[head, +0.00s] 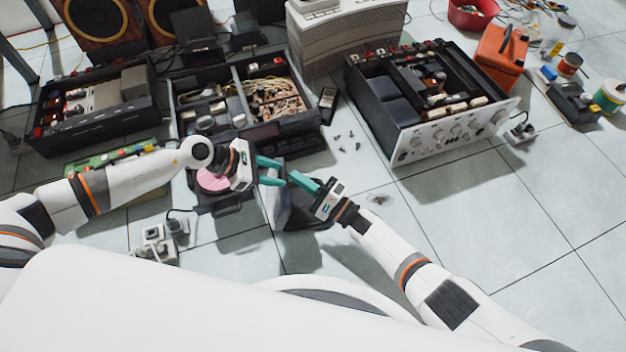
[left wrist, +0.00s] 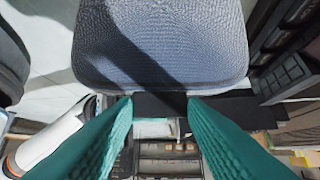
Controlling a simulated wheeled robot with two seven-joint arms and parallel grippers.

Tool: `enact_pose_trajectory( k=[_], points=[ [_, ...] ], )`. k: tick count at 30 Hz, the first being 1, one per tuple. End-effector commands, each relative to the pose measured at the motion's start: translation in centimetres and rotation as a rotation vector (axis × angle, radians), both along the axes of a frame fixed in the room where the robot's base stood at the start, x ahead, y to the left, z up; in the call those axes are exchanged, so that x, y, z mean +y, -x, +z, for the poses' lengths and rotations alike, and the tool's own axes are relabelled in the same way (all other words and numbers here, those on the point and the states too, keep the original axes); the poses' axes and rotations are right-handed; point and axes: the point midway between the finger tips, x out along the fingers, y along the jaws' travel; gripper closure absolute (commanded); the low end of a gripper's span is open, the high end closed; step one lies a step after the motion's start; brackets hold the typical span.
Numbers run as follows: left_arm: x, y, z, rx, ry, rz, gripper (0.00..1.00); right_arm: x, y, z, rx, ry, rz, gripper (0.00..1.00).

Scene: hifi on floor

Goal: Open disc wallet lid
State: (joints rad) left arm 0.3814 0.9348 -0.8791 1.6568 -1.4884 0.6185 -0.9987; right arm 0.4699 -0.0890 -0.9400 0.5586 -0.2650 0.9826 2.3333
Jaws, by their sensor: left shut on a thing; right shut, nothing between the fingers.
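The disc wallet (head: 222,206) lies on the floor in the middle of the head view, dark, with a pink disc (head: 212,181) showing. A grey panel that looks like its lid (head: 278,208) stands steeply raised to the right. In the left wrist view the lid (left wrist: 160,50) is a grey-blue woven panel with rounded corners. My left gripper (head: 277,176) is shut on the lid's edge; a dark strip lies between its fingertips in the wrist view (left wrist: 160,105). My right gripper (head: 293,177) is shut and empty, close to the lid's right side. The hinge is hidden.
An opened black chassis (head: 290,130) stands just behind the wallet. A silver-fronted amplifier (head: 440,140) is at right. A green circuit board (head: 110,158) and a white plug block (head: 155,245) lie at left. Small screws lie behind my right gripper. Floor at the right front is clear.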

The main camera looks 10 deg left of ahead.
Motion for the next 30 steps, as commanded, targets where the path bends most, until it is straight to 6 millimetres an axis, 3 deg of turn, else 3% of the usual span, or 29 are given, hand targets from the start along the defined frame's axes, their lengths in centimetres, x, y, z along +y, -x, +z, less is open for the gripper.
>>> enact_pose_trajectory(
  k=[1,14,20,26,27,30],
  points=[
    [0.1,0.6,-0.7,0.016,-0.008,-0.006,1.0,0.3,0.2,0.0,0.001,0.0,0.0,1.0],
    [0.0,0.6,-0.7,0.015,-0.007,-0.007,1.0,0.7,0.4,0.2,0.0,0.0,0.0,1.0],
    [0.0,0.5,-0.7,0.015,-0.006,-0.007,1.0,2.4,1.2,0.9,-0.004,-0.002,0.004,1.0],
    [-0.2,0.5,-0.6,0.012,-0.002,-0.006,1.0,2.7,1.4,1.0,-0.007,-0.005,0.011,1.0],
    [-0.3,0.5,-0.6,0.012,-0.001,-0.007,0.57,2.7,1.4,1.0,-0.007,-0.006,0.012,1.0],
    [-0.3,0.4,-0.5,0.011,0.001,-0.006,0.41,2.6,1.4,1.0,-0.006,-0.006,0.011,1.0]
  ],
)
